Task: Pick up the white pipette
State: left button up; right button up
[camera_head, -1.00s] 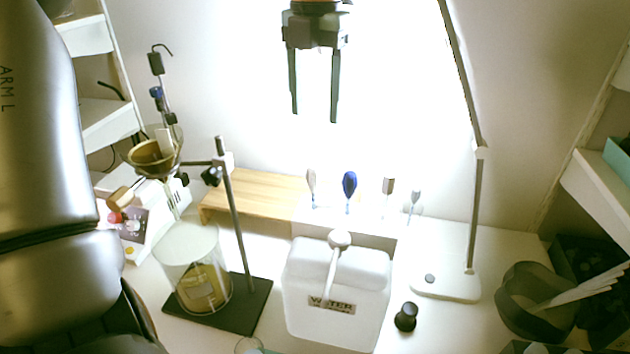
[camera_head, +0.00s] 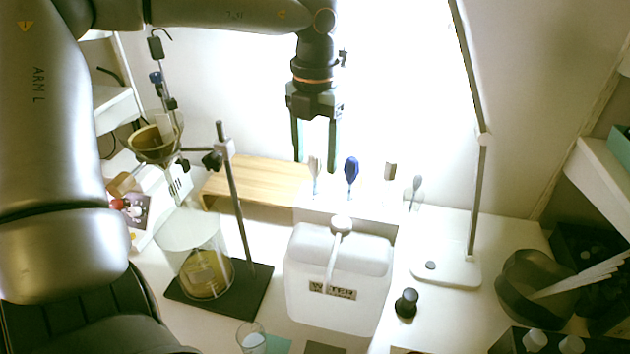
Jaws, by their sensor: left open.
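Several pipettes with bulbs stand upright in a row in a white rack (camera_head: 345,216) at the back of the bench. The white pipette (camera_head: 315,168) is leftmost, and a blue one (camera_head: 351,170) stands to its right. A grey-white one (camera_head: 390,171) and a grey one (camera_head: 416,185) stand farther right. My left gripper (camera_head: 316,168) points down with its fingers apart, their tips around the height of the white bulb. The bulb shows between the fingers, but I cannot tell whether they touch it. My right gripper is not in view.
A white water container (camera_head: 338,280) stands in front of the rack. A ring stand (camera_head: 234,190) with a funnel and a glass beaker (camera_head: 205,262) is on the left. A lamp (camera_head: 473,200) stands on the right. A wooden stand (camera_head: 255,182) is behind.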

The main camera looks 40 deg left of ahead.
pick_arm(q)
jog(key=shift+f, duration=0.2)
jog(key=c, duration=0.8)
notch_tip(320, 180, up, 10)
jog(key=shift+r, duration=0.1)
dwell(0.4)
